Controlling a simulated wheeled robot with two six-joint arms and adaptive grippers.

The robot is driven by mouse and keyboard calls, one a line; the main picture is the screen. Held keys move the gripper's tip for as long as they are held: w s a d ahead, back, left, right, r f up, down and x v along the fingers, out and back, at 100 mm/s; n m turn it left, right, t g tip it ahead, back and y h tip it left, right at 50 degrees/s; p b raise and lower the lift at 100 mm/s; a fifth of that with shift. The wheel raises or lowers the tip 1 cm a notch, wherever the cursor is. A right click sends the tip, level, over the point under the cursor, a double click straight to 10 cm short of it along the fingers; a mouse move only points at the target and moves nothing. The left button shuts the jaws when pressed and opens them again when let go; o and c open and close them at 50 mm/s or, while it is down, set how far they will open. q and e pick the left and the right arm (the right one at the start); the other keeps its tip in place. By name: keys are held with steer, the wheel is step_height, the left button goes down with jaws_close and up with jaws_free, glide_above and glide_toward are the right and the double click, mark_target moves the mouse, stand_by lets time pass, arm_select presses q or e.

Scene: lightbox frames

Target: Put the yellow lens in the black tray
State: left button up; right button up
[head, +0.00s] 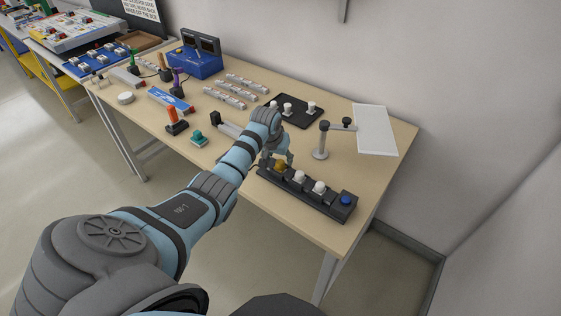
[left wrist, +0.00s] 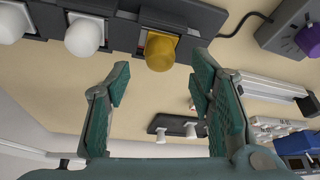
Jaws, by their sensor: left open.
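The yellow lens (head: 280,165) sits at the left end of a dark strip (head: 335,204) near the table's front right edge. White lenses (head: 299,176) stand beside it in the same strip. In the left wrist view the yellow lens (left wrist: 160,50) is just beyond the open fingertips, roughly between them and apart from both. My left gripper (head: 278,158) is open and empty over the strip's left end; it also shows in the left wrist view (left wrist: 158,82). The black tray (head: 298,113) lies behind my gripper with white lenses on it. My right gripper is not in view.
A grey stand with an arm (head: 320,146) rises between strip and tray, right of my gripper. A white sheet (head: 376,130) lies at the right. Joysticks (head: 176,121), a teal button (head: 198,137) and a blue box (head: 195,60) are at the left.

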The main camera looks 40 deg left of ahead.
arm_select(q)
steer(key=x, duration=0.2)
steer(key=shift+w+f+b, duration=0.1)
steer(key=shift+f+b, duration=0.15)
steer(key=shift+b, duration=0.15)
steer(key=c, duration=1)
steer(key=shift+r, duration=0.1)
steer(key=shift+c, duration=0.2)
